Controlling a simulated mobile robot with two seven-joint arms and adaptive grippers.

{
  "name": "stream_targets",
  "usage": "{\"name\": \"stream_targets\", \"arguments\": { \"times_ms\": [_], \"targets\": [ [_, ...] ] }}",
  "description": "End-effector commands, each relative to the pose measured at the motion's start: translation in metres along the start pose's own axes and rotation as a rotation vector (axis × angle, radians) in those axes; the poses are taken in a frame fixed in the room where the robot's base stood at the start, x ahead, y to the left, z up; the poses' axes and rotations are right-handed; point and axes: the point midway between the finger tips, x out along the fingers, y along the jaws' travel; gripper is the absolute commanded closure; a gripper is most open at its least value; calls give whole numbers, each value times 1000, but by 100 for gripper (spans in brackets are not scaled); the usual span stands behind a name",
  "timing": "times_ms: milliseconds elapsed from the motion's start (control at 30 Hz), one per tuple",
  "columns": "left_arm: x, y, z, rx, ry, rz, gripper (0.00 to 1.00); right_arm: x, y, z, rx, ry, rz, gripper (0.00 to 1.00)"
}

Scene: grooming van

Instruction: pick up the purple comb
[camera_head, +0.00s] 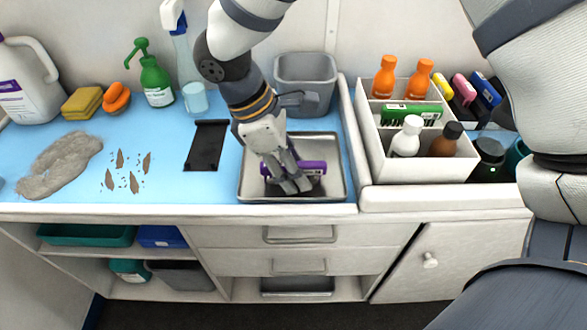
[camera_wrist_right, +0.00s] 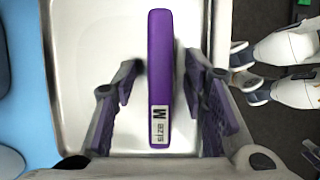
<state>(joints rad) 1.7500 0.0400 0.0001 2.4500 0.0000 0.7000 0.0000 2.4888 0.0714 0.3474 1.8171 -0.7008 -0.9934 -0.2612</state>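The purple comb (camera_head: 314,167) lies in the metal tray (camera_head: 246,196) on the counter. In the right wrist view the comb (camera_wrist_right: 160,65) runs lengthwise between the fingers, with a white "size M" label at its near end. My right gripper (camera_head: 289,184) is down over the tray. In the wrist view my right gripper (camera_wrist_right: 161,85) is open, with a finger on each side of the comb and a gap on both sides. The gripper hides the comb's middle in the head view.
A black flat object (camera_head: 206,146) lies left of the tray. A grey bin (camera_head: 305,72) stands behind it. A white divided box (camera_head: 420,168) with bottles stands to the right.

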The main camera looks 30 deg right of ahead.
Motion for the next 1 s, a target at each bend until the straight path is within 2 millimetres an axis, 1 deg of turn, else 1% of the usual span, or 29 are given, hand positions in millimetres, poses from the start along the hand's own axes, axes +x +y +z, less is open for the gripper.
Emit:
{"name": "stream_targets", "arguments": {
  "times_ms": [33,133,167,467,567,667,733,800,867,900,967,1000],
  "targets": [
    [0,0,0,0,0,0,76,0,0,0,0,0,0,74],
    [0,0,0,0,0,0,76,0,0,0,0,0,0,96],
    [0,0,0,0,0,0,76,0,0,0,0,0,0,100],
    [0,0,0,0,-1,0,76,0,0,0,0,0,-1,100],
    [3,0,3,0,-11,0,76,-3,0,1,0,-1,-4,100],
    [0,0,0,0,1,0,76,-20,1,8,3,2,4,100],
    [-3,0,-3,0,12,0,76,-38,1,15,4,5,5,100],
    [-11,0,-9,0,40,1,76,-58,-15,22,3,6,13,100],
    [-11,0,-9,0,41,2,76,-73,-30,26,1,5,12,100],
    [-11,0,-9,0,40,2,76,-84,-39,29,2,4,11,100],
    [-10,0,-8,0,38,1,76,-98,-56,33,-1,1,8,100],
    [-10,0,-8,0,37,1,76,-102,-70,34,-3,-1,6,100]
  ]
}}
